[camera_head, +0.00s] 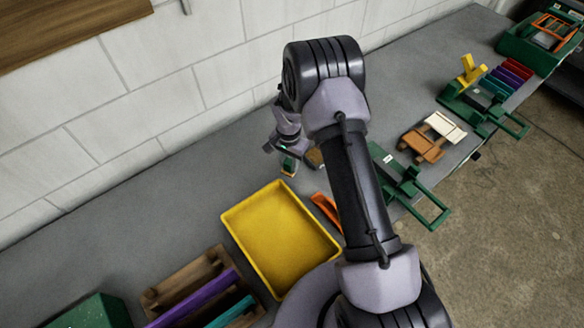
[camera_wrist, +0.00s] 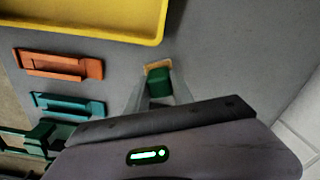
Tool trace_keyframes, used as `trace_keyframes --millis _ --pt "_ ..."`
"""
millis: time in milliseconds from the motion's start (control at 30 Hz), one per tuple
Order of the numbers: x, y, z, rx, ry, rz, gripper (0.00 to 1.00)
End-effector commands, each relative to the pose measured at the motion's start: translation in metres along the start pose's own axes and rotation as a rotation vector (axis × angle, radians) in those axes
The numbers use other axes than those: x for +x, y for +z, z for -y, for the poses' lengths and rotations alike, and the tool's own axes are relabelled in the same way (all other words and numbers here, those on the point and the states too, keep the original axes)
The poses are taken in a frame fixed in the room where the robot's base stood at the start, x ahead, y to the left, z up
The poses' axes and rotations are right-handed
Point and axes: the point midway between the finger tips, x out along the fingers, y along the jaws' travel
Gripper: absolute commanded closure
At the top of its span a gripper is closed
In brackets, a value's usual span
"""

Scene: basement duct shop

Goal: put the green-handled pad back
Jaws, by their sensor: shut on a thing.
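My gripper (camera_head: 287,160) is shut on the green-handled pad (camera_head: 289,167), behind my raised arm in the head view. In the wrist view the pad's green block (camera_wrist: 158,83) sits between the fingers (camera_wrist: 160,96), with a tan edge (camera_wrist: 157,66) beyond it. Grey bench top surrounds it in the wrist view; I cannot tell whether the pad touches the bench. An orange holder (camera_wrist: 60,66) and a teal holder (camera_wrist: 68,106) lie to its left in the wrist view. The orange holder (camera_head: 326,211) is partly hidden by my arm in the head view.
A yellow tray (camera_head: 231,217) lies empty in front of my gripper and also shows in the wrist view (camera_wrist: 90,30). A wooden rack (camera_head: 190,277) with purple and teal pieces stands at front left. Green fixtures (camera_head: 410,185) line the bench's right edge. A block wall (camera_head: 150,90) runs behind.

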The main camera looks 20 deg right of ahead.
Motion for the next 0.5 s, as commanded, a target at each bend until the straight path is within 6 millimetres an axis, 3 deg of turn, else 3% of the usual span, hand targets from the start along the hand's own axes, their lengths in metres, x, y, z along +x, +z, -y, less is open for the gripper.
trace_keyframes --millis 167,500 --pt "0.031 0.000 -0.001 0.001 0.001 0.001 1.00" --pt "0.035 0.000 0.000 0.001 0.000 0.000 1.00"
